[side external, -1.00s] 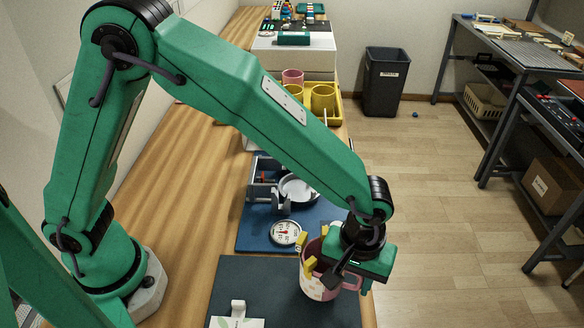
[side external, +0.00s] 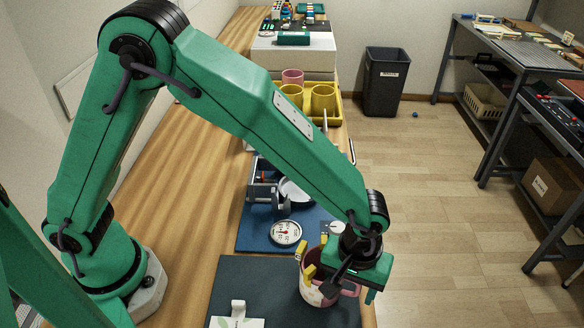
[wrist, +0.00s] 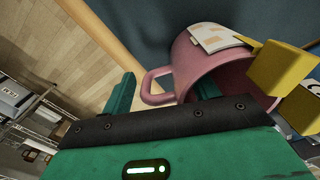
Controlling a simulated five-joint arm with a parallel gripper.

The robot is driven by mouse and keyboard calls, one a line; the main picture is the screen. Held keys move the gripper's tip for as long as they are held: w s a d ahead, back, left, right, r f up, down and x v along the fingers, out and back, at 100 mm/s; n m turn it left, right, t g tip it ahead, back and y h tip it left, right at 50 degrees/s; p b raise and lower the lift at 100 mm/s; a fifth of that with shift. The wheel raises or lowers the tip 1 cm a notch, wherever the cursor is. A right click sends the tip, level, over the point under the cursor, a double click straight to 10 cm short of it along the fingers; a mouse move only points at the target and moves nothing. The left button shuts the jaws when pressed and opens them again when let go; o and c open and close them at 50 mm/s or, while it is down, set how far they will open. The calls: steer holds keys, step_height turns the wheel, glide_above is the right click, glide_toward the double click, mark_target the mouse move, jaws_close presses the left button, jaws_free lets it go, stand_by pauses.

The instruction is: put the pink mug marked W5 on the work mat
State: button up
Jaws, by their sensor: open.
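The pink mug (side external: 312,292) stands upright, or nearly so, at the right part of the dark work mat (side external: 240,280). Its W5 mark cannot be read. In the wrist view the mug (wrist: 198,72) shows its handle at left and a pale label on its side. My gripper (side external: 306,262) is open at the mug's rim, with its yellow fingertips close to the wall. The fingertips (wrist: 290,90) overlap the mug's mouth in the wrist view. I cannot tell whether they touch it.
A white holder with a card (side external: 237,316) lies at the mat's front. Behind are a blue mat (side external: 258,238), a dial gauge (side external: 286,232) and a metal press (side external: 266,192). Yellow mugs (side external: 322,98) stand in a yellow tray farther back. The table's right edge is close to the mug.

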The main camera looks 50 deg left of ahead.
step_height(320, 180, up, 12)
steer(key=shift+r, duration=0.15)
stand_by(0.7)
steer(key=shift+a, duration=0.1)
stand_by(0.4)
steer(key=a+r+m+t+h, duration=0.1)
steer(key=a+r, duration=0.3)
steer(key=a, duration=0.4)
steer(key=a+r+m+t, duration=0.1)
steer(key=a+r, duration=0.4)
steer(key=a, duration=0.4)
steer(key=s+a+m+t, duration=0.1)
steer(key=s+a, duration=0.3)
steer(key=a, duration=0.3)
steer(key=s+a+m+t+y, duration=0.1)
steer(key=s+a+t, duration=0.1)
steer(key=s+a, duration=0.3)
steer(key=shift+s+a+r+t, duration=0.2)
steer(key=shift+a+r+t, duration=0.15)
steer(key=shift+a, duration=0.65)
